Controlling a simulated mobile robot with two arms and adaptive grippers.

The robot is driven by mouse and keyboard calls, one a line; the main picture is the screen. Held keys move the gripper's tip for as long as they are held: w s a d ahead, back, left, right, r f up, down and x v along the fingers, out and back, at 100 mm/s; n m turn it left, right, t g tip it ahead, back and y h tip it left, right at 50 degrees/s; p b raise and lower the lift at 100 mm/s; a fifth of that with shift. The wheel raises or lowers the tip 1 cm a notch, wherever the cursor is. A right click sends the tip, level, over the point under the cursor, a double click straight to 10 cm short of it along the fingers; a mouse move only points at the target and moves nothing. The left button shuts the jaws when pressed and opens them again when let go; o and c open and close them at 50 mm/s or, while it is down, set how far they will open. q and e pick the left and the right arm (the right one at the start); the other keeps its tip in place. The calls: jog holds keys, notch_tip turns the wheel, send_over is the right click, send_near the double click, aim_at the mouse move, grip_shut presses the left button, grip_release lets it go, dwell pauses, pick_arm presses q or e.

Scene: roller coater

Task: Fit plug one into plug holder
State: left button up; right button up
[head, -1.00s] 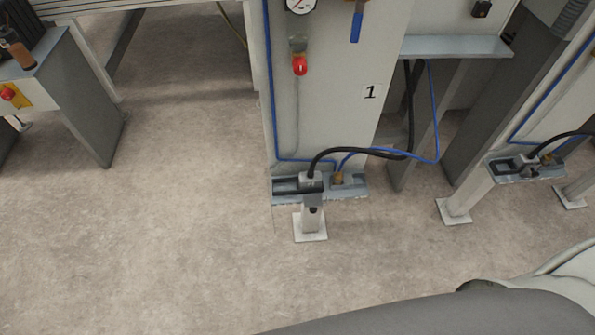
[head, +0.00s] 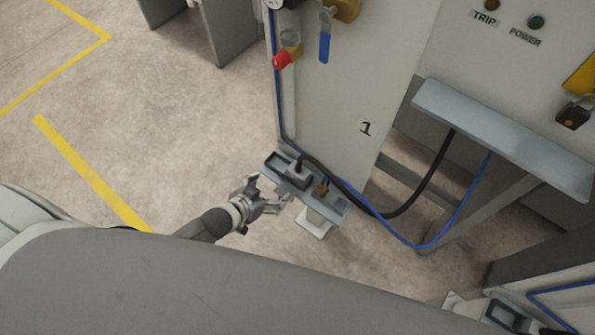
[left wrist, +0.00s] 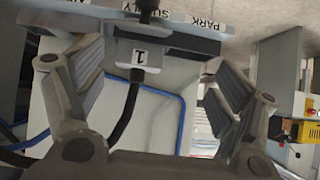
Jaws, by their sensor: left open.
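Plug one, a pale block marked 1 (left wrist: 137,56) with a black cable, stands between my left gripper's fingers in the left wrist view. In the head view, the plug (head: 297,174) sits on the grey plug holder (head: 336,205), at the foot of the cabinet marked 1. My left gripper (head: 272,196) is open, just in front and left of the holder. I cannot tell whether a finger touches the plug. The holder's edge carries PARK (left wrist: 210,18) and SUPPLY labels in the left wrist view. My right gripper is not in view.
The black cable (head: 405,207) and a blue hose (head: 465,215) loop right of the holder. The cabinet (head: 345,100) rises behind. A second holder (head: 510,315) is at lower right. The floor to the left is clear.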

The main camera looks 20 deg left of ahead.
aim_at(297, 173)
pick_arm(q)
jog(key=shift+t+h, duration=0.3)
jog(key=shift+h, duration=0.1)
jog(key=w+d, duration=0.1)
jog(key=w, duration=0.1)
jog(key=w+d+r, duration=0.1)
jog(key=w+d, duration=0.1)
jog(key=shift+w+d+r, duration=0.1)
jog(key=shift+w+d, duration=0.05)
jog(key=shift+w, duration=0.1)
jog(key=shift+w+d+f, duration=0.2)
jog(key=shift+w, duration=0.05)
jog(key=shift+w+d+f, duration=0.2)
jog(key=shift+w+f, duration=0.15)
jog(key=shift+w, duration=0.15)
jog(key=shift+b+x, duration=0.4)
jog(key=shift+x, duration=1.8)
jog(key=shift+s+d+f, duration=0.1)
jog(key=shift+d, duration=0.05)
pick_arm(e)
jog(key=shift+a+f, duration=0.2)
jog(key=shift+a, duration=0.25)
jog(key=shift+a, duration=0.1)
